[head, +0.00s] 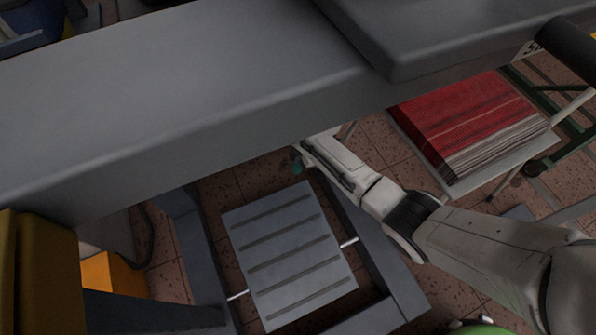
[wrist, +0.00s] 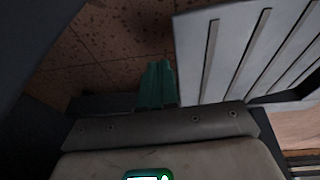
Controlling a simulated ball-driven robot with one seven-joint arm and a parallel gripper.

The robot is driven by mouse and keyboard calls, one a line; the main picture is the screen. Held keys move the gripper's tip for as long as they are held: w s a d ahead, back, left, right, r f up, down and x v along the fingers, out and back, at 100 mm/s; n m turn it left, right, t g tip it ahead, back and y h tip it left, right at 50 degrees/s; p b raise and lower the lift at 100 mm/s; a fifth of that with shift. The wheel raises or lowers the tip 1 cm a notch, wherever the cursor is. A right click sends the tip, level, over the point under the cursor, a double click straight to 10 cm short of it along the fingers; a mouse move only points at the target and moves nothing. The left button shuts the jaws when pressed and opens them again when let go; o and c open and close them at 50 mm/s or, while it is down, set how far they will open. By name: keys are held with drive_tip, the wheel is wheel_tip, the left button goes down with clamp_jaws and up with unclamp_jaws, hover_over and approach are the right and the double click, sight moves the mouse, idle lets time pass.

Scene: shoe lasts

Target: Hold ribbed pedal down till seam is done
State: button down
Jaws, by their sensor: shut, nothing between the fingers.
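The ribbed pedal (head: 290,258) is a grey plate with several dark raised ribs, set on a rod between the dark frame bars under the machine table. It also shows at the upper right in the wrist view (wrist: 240,60). My gripper (head: 298,160) is beyond the pedal's far edge, partly under the table edge in the head view. In the wrist view its teal fingers (wrist: 157,84) are together and empty, just left of the pedal's edge. No contact with the pedal shows.
The grey machine table (head: 190,85) spans above the pedal and hides what lies behind. A stack of red sheets (head: 465,120) lies on a low stand at right. A dark frame bar (head: 375,250) runs right of the pedal, below my arm. An orange box (head: 110,273) stands at left.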

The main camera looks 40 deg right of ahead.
drive_tip(key=v, duration=0.1)
drive_tip(key=p+v, duration=0.1)
drive_tip(key=v, duration=0.2)
drive_tip(key=shift+w+r, duration=0.1)
drive_tip(key=shift+w, duration=0.3)
idle(1.4)
